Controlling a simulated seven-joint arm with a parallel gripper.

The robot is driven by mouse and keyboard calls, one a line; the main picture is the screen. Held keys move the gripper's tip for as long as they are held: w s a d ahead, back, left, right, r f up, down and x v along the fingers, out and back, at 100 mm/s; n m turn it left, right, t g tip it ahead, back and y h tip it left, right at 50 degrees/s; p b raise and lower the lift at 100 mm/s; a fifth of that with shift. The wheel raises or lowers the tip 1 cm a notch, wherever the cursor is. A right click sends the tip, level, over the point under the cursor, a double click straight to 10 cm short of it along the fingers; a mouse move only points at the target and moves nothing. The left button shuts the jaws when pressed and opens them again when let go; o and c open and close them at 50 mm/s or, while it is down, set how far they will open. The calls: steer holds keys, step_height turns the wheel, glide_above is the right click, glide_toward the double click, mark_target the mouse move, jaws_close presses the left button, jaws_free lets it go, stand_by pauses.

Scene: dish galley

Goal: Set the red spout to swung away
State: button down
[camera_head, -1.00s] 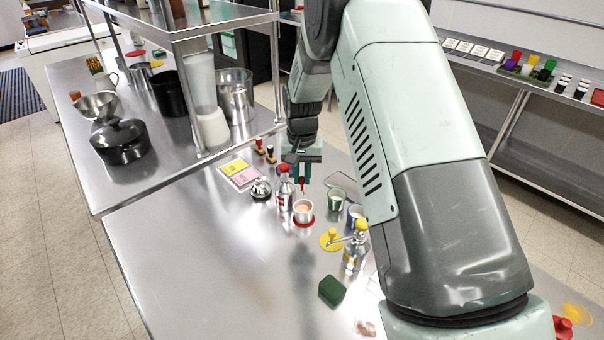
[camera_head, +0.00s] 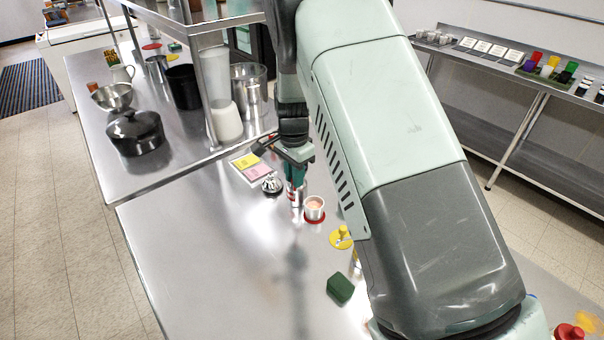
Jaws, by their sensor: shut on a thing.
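The red spout (camera_head: 291,187) sits on top of a clear bottle with a red label (camera_head: 295,203) standing on the steel counter. My gripper (camera_head: 297,178) points down over the bottle, with its teal fingers shut around the spout. The fingers hide most of the spout, and I cannot tell which way it points.
A cup of pinkish content (camera_head: 314,206) on a red coaster is close to the right of the bottle. A silver dome-shaped item (camera_head: 271,185) is to the left. The counter's front left is bare.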

steer(key=shift+w+a+m, duration=0.1)
steer(key=shift+a+m, duration=0.6)
steer(key=shift+m, duration=0.4)
steer(key=shift+w+a+m, duration=0.1)
steer(key=shift+a+m, duration=0.6)
steer(key=shift+m, duration=0.4)
steer(key=c, duration=1.1)
jaws_free()
steer(key=shift+o, duration=0.2)
step_height(320, 180, up, 11)
